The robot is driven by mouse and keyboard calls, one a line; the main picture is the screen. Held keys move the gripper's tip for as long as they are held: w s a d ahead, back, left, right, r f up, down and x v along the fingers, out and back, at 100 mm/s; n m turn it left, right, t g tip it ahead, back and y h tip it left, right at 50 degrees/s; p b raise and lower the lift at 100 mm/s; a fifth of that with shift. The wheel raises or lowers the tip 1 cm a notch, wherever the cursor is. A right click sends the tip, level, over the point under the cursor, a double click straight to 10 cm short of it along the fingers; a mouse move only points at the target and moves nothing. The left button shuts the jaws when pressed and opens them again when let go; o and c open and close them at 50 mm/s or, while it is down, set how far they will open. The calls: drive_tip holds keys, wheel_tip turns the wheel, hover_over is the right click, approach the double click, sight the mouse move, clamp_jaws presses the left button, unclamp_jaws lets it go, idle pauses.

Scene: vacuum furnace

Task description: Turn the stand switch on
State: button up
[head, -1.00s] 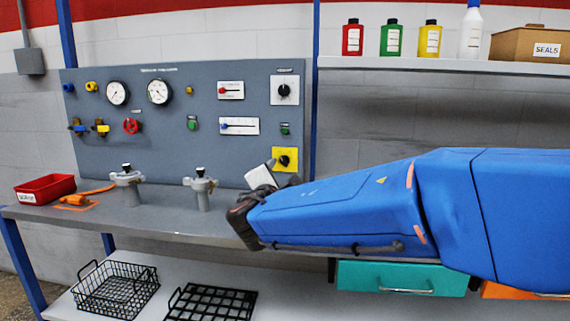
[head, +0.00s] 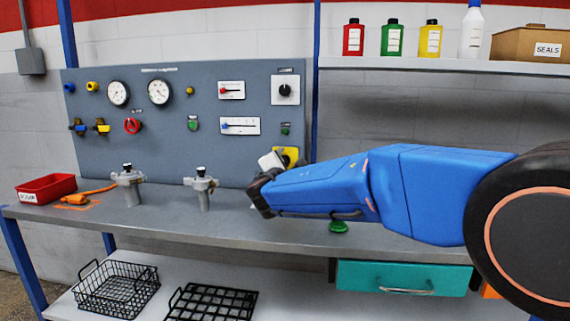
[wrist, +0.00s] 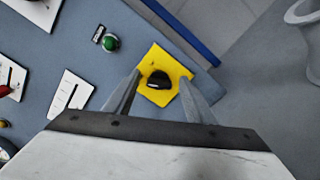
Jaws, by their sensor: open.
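A black rotary switch knob (wrist: 159,79) sits on a yellow plate (wrist: 147,93) at the lower right of the grey panel. In the head view the yellow plate (head: 291,152) is partly hidden behind my gripper (head: 268,165). In the wrist view my gripper (wrist: 158,88) is open, with one finger on each side of the knob and nothing held. I cannot tell how far the fingertips are from the plate. A second black knob (head: 285,90) on a white plate is higher on the panel.
The panel (head: 230,150) also carries gauges, valves, sliders and green buttons. On the bench (head: 150,220) stand two grey clamp fittings (head: 202,188), a red bin (head: 46,188) and a green object (head: 338,227). A shelf (head: 440,65) with bottles is at upper right.

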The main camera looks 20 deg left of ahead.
drive_tip(key=c, duration=1)
drive_tip(key=shift+c, duration=0.2)
drive_tip(key=shift+m, duration=0.3)
drive_tip(key=m, duration=0.5)
drive_tip(key=shift+f, duration=0.15)
drive_tip(key=m, duration=0.6)
drive_tip(key=shift+f, duration=0.2)
drive_tip(key=shift+m, duration=0.3)
drive_tip(key=o, duration=1)
